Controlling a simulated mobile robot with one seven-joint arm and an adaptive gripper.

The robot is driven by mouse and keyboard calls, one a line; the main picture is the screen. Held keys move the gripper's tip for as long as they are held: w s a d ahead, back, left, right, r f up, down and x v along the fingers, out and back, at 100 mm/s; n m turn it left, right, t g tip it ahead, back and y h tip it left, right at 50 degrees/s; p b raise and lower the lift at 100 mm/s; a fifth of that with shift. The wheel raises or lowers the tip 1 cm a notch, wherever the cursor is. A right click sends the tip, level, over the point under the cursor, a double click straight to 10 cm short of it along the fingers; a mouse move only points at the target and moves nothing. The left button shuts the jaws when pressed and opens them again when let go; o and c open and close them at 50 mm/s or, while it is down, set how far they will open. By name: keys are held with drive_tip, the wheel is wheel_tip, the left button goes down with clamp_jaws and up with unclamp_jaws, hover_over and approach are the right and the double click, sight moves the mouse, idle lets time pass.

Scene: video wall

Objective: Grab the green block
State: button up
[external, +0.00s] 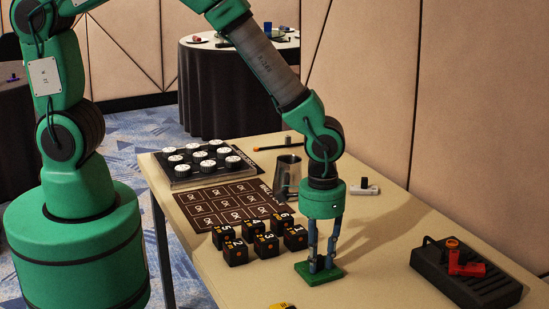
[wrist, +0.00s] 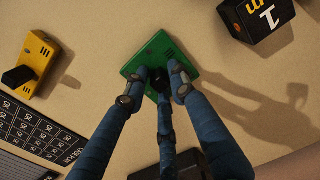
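The green block (external: 333,275) lies flat on the table near its front edge, below my gripper. It shows as a green plate (wrist: 168,57) with dark slots in the wrist view, and a black knob (wrist: 156,82) stands on it. My gripper (external: 321,266) points straight down, with its blue fingers at the block's top. In the wrist view the fingertips (wrist: 159,76) stand apart on either side of the knob, with green surface showing between them. Part of the knob and the block's near side are hidden by the fingers. Whether the fingertips touch the knob cannot be told.
Several black numbered cubes (external: 267,245) stand just left of my gripper. A metal pitcher (external: 287,178) is behind it. A black device with a red handle (external: 466,264) lies at the right. A yellow block (wrist: 38,62) is near the front edge. Table between gripper and device is clear.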

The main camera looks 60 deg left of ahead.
sight(319, 256)
clamp_jaws()
drive_tip(key=shift+r, duration=0.15)
wheel_tip(319, 256, up, 10)
drive_tip(key=p, duration=0.3)
idle(0.7)
